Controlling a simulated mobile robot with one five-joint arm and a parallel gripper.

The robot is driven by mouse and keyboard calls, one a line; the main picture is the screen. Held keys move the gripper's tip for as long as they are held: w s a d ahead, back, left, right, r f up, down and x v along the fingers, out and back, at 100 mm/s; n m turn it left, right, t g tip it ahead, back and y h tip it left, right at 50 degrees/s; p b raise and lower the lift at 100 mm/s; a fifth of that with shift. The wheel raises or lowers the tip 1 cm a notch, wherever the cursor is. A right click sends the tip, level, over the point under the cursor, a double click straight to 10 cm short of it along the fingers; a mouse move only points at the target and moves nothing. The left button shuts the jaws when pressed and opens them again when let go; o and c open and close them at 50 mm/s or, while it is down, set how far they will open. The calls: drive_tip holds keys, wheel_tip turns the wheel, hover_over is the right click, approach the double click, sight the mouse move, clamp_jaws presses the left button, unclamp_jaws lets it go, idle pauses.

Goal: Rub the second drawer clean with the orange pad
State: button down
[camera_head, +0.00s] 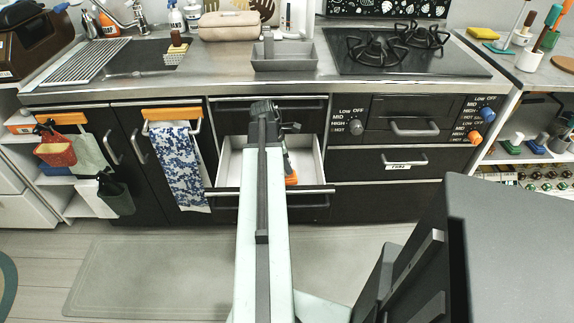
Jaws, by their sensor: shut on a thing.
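The second drawer (232,166) of the middle stack under the counter is pulled out, and its pale inside shows. My arm reaches forward over it and hides much of its middle. My gripper (288,166) points down into the drawer, just right of my arm. It is shut on the orange pad (291,181), which shows as a small orange patch low inside the drawer. The fingertips are small and partly hidden. I cannot tell whether the pad touches the drawer's floor.
A closed drawer (230,119) is above the open one. A grey bin (285,60) and a stove (400,52) are on the counter. A patterned towel (180,165) hangs left of the drawer. A mat (150,270) lies on the floor in front.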

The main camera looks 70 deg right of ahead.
drive_tip(key=shift+a, duration=0.1)
drive_tip(key=shift+s+a, duration=0.3)
drive_tip(key=shift+a, duration=0.45)
drive_tip(key=shift+r, duration=0.1)
drive_tip(key=shift+r+p, duration=0.7)
drive_tip(key=shift+p, duration=0.2)
drive_tip(key=shift+w+f, duration=0.1)
drive_tip(key=shift+w+a+f, duration=0.1)
drive_tip(key=shift+w+a, duration=0.05)
drive_tip(key=shift+w, duration=1.45)
